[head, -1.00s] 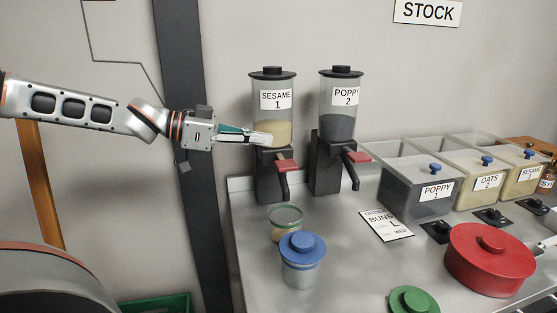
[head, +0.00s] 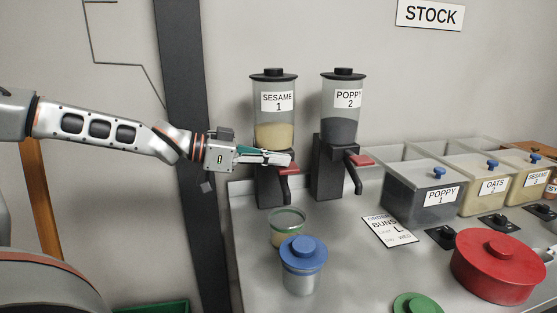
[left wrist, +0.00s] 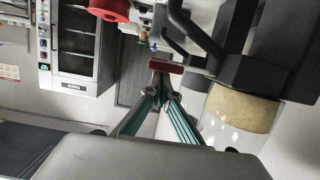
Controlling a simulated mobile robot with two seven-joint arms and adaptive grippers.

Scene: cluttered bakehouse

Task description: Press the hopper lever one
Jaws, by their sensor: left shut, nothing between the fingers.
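The sesame hopper (head: 274,110), labelled SESAME 1, stands at the back of the counter, with a beige fill. Its red lever (head: 289,169) sticks out at the front, partly hidden behind my gripper. My left gripper (head: 291,158) is shut and empty, its fingertips just above the lever in the head view. The left wrist view shows a red lever (left wrist: 166,66) just beyond the fingertips (left wrist: 165,84); I cannot tell whether they touch. An open glass jar (head: 288,228) with a green rim stands below the hopper's spout. My right gripper is not in view.
The poppy hopper (head: 341,115), labelled POPPY 2, with its own red lever (head: 359,160), stands close on the right. A blue-lidded jar (head: 302,265) is in front. Storage bins (head: 420,204) and a red lidded pot (head: 498,265) stand at right. An order card (head: 389,230) lies mid-counter.

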